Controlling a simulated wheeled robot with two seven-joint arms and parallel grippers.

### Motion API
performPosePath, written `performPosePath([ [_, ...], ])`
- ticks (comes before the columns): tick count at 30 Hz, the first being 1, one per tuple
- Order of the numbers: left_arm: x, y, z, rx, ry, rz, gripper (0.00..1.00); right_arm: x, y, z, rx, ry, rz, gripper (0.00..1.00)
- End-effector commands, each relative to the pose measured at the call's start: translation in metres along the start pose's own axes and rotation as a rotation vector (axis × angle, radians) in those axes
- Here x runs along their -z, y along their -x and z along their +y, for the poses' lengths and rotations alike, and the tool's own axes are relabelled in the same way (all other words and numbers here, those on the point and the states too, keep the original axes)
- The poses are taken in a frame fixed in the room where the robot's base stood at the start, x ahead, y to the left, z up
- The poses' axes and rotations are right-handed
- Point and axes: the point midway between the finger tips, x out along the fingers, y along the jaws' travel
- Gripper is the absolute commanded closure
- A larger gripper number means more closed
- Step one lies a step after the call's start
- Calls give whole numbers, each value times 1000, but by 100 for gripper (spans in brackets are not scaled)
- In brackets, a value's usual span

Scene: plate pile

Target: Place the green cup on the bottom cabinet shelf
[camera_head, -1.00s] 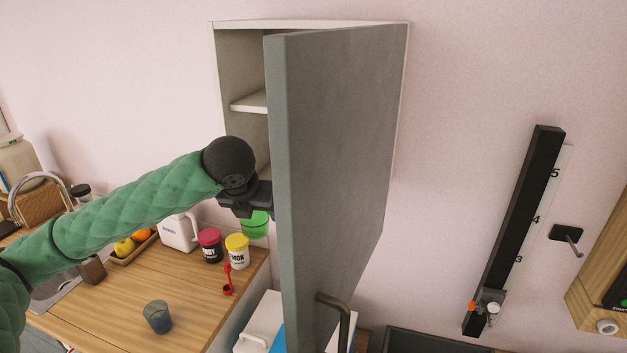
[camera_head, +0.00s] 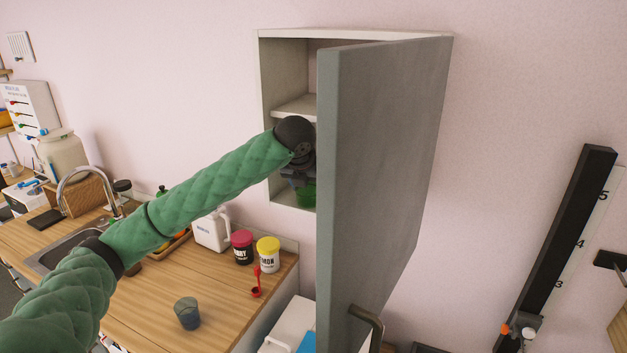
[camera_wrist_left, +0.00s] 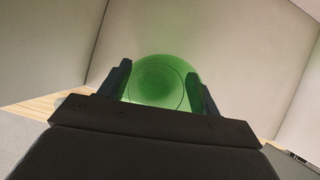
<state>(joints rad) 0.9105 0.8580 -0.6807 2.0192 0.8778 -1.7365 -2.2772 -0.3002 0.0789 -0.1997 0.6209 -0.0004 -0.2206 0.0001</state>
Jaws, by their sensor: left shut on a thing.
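My left gripper (camera_head: 298,176) is shut on the green cup (camera_head: 307,195), inside the open front of the wall cabinet (camera_head: 280,80). In the left wrist view the translucent green cup (camera_wrist_left: 162,82) sits between the two dark fingers (camera_wrist_left: 160,88), with pale cabinet walls around it. The cup is just above the bottom shelf (camera_head: 284,197); I cannot tell whether it touches it. The grey cabinet door (camera_head: 385,160) stands open and hides the cabinet's right part. My right gripper is not in view.
The middle shelf (camera_head: 293,105) is just above my left wrist. The wooden counter (camera_head: 220,300) below holds a blue-grey cup (camera_head: 187,313), a red-lidded jar (camera_head: 242,247), a yellow-lidded jar (camera_head: 268,250), a red scoop (camera_head: 257,283) and a white jug (camera_head: 211,231).

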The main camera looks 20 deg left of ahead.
Motion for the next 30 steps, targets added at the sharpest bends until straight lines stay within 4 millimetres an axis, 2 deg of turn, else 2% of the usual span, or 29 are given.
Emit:
performPosePath([
  [8, -34, -19, -1, 1, 1, 0, 59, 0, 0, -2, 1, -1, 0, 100],
  [22, -30, -22, 0, 0, 1, 0, 59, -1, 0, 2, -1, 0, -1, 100],
  [23, -30, -22, 0, 0, 1, 0, 33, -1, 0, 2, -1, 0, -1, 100],
  [25, -30, -22, 0, 0, 1, 0, 19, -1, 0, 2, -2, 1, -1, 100],
  [26, -30, -22, 0, 0, 1, 0, 15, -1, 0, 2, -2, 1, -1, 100],
  [30, -30, -22, 0, 0, 1, 0, 15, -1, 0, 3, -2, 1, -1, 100],
])
